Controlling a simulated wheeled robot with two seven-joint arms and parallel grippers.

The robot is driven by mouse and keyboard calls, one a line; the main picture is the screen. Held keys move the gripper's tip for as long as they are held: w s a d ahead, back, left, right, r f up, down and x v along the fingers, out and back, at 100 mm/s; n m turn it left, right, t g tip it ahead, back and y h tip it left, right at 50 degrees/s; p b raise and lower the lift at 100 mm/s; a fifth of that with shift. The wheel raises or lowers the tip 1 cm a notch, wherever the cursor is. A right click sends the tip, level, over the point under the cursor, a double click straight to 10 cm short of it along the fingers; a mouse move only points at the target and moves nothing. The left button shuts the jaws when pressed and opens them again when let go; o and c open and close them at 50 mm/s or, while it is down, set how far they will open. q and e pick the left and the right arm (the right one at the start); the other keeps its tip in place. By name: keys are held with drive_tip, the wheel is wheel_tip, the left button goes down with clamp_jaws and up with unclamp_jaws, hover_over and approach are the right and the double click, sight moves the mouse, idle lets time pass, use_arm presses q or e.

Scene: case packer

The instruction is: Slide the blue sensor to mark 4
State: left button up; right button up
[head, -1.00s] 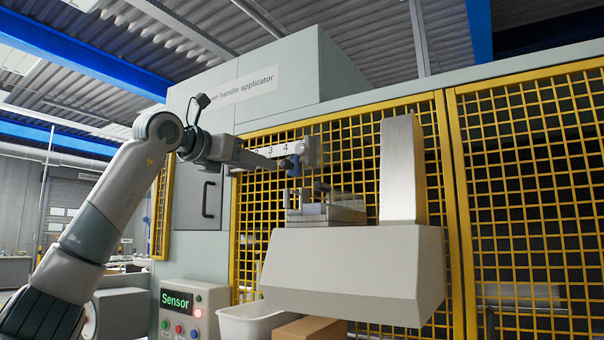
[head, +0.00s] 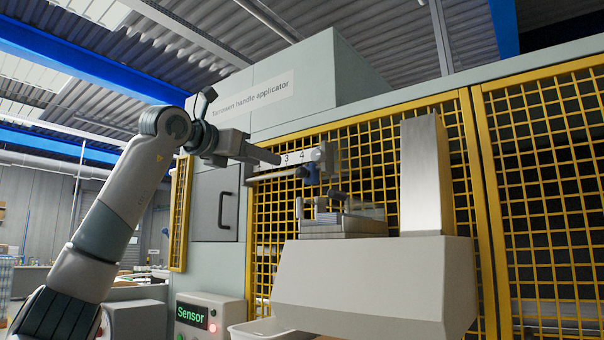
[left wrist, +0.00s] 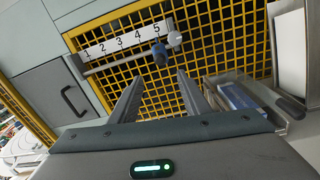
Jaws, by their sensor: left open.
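The blue sensor (head: 312,172) sits on a rail below a white number scale (head: 291,158) on the yellow mesh guard. In the left wrist view, the blue sensor (left wrist: 160,54) is below mark 5 on the scale (left wrist: 122,42), right of mark 4. My left gripper (head: 277,158) is to the left of the sensor in the head view, apart from it. In the left wrist view its two fingers (left wrist: 159,77) are spread with nothing between them, and the sensor shows beyond the tips. My right gripper is not in view.
A grey door with a dark handle (head: 224,210) is left of the mesh. A large pale housing with a metal column (head: 422,175) stands at right, below and beside the sensor. A panel with a green "Sensor" display (head: 192,315) is below.

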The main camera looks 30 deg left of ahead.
sight(298, 170)
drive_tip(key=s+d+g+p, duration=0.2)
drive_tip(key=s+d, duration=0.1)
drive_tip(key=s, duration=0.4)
use_arm(q)
drive_tip(key=w+p, duration=0.1)
drive_tip(key=w, duration=0.4)
drive_tip(key=w+p, duration=0.2)
drive_tip(key=w, duration=0.3)
drive_tip(key=w+p, duration=0.2)
drive_tip(key=w, duration=0.3)
drive_tip(key=shift+w+d+r, duration=0.1)
drive_tip(key=shift+w+d, duration=0.15)
drive_tip(key=shift+w, duration=0.15)
drive_tip(key=shift+w+p, duration=0.4)
drive_tip(key=shift+w, duration=0.15)
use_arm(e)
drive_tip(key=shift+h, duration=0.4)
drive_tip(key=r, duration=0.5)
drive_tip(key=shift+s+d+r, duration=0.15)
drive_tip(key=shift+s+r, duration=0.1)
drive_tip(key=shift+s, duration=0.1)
